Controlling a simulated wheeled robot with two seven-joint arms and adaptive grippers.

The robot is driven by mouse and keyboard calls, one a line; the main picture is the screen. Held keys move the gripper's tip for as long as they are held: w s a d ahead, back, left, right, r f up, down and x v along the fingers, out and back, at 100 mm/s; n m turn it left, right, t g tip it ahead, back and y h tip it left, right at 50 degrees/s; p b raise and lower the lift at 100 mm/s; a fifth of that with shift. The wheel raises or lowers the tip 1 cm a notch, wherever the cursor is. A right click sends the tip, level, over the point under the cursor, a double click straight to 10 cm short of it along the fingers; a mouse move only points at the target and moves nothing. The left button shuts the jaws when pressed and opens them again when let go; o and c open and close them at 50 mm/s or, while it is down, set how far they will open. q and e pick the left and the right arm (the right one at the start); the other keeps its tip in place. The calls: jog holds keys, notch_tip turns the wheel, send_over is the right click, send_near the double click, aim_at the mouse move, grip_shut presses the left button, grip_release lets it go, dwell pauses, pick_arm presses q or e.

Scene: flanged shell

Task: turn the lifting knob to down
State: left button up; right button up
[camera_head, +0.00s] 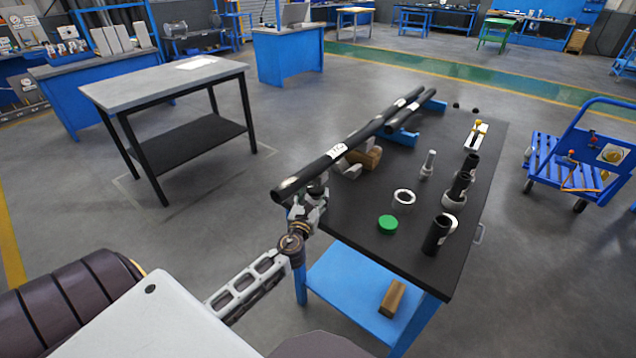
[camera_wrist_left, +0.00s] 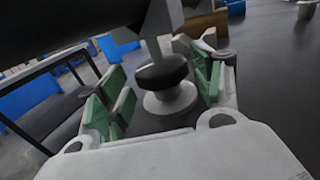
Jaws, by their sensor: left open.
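The lifting knob (camera_wrist_left: 162,72) is a black, rounded knob above a pale round base (camera_wrist_left: 172,98) in the left wrist view. A light post rises behind it towards the dark pipe. My left gripper (camera_wrist_left: 160,88) is open, with its green-padded fingers on either side of the knob. I see a gap between the pads and the knob. In the head view my left gripper (camera_head: 312,202) is at the table's left edge, under the near end of the long black pipe (camera_head: 345,148). The knob cannot be made out there. My right gripper is not in view.
The black-topped table (camera_head: 390,235) holds a green disc (camera_head: 387,222), a pale ring (camera_head: 404,196), several black cylinders and brown blocks (camera_head: 366,156). The pipe passes close above my left gripper. A grey-topped table (camera_head: 165,82) stands to the left, with open floor between.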

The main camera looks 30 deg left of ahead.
aim_at(314, 194)
pick_arm(q)
jog(key=shift+x, duration=1.15)
jog(key=shift+w+a, duration=0.2)
jog(key=shift+w, duration=0.45)
jog(key=shift+x, duration=1.7)
jog(key=shift+w, duration=0.1)
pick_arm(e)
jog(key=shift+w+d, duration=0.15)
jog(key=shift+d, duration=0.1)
